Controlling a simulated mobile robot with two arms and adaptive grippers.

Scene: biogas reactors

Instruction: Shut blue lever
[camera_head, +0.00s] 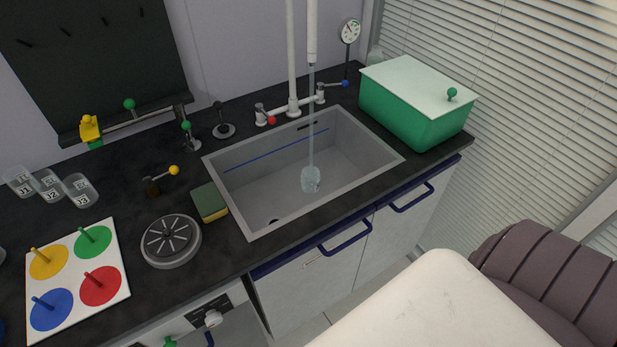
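The blue lever (345,83) is a small blue-tipped handle on the right side of the tap (293,106) behind the sink (215,172). It points to the right, close to the wall. A red-tipped handle (271,120) is on the tap's left side. A stream of water (311,120) runs from the white spout (312,30) and splashes in the sink basin. Neither of my grippers is in view.
A green box (390,112) with a white lid stands right of the sink, near the blue lever. A gauge (350,31) rises behind the lever. A sponge (210,202), a round grey disc (171,242) and a coloured board (122,275) lie left of the sink.

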